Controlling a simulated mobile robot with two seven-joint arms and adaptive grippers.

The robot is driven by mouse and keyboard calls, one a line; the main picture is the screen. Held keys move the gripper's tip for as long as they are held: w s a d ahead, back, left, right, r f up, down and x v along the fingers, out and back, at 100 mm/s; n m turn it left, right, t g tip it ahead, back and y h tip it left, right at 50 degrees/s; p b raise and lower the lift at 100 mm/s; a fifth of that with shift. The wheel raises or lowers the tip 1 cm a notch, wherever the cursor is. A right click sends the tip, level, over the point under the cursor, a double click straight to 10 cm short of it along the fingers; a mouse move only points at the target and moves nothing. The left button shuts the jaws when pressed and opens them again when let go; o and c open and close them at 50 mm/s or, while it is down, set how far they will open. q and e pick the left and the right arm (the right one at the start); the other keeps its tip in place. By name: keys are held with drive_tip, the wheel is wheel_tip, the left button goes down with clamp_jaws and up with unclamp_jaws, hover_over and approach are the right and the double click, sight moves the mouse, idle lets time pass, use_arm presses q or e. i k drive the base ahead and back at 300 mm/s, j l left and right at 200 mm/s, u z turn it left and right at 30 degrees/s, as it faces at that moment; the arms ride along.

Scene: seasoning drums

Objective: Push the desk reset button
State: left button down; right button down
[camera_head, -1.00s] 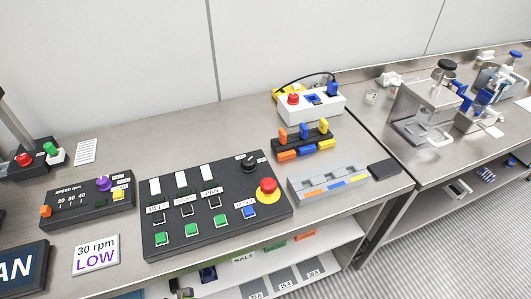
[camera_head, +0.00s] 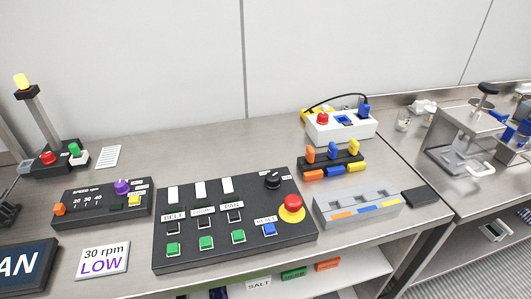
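The desk control panel (camera_head: 205,251) is a black box lying on the metal desk in the middle of the head view. Its blue reset button (camera_head: 268,230) sits at the right of the lower button row, under a small white RESET label (camera_head: 265,220). A red mushroom button (camera_head: 293,203) on a yellow disc is just right of it. Green buttons (camera_head: 207,242) stand in the same row to the left. Neither of my grippers is in view.
A speed box (camera_head: 100,205) and a "30 rpm LOW" card (camera_head: 103,260) are left of the panel. A grey tray (camera_head: 355,214), a rack of coloured pieces (camera_head: 331,163) and a white box with a red button (camera_head: 341,128) are to the right. Bare desk lies behind the panel.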

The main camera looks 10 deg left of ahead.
sight(270, 228)
drive_tip(key=k+j+u, duration=0.15)
drive_tip(key=k, duration=0.3)
drive_tip(key=k+j+u, duration=0.2)
drive_tip(key=k+j, duration=0.2)
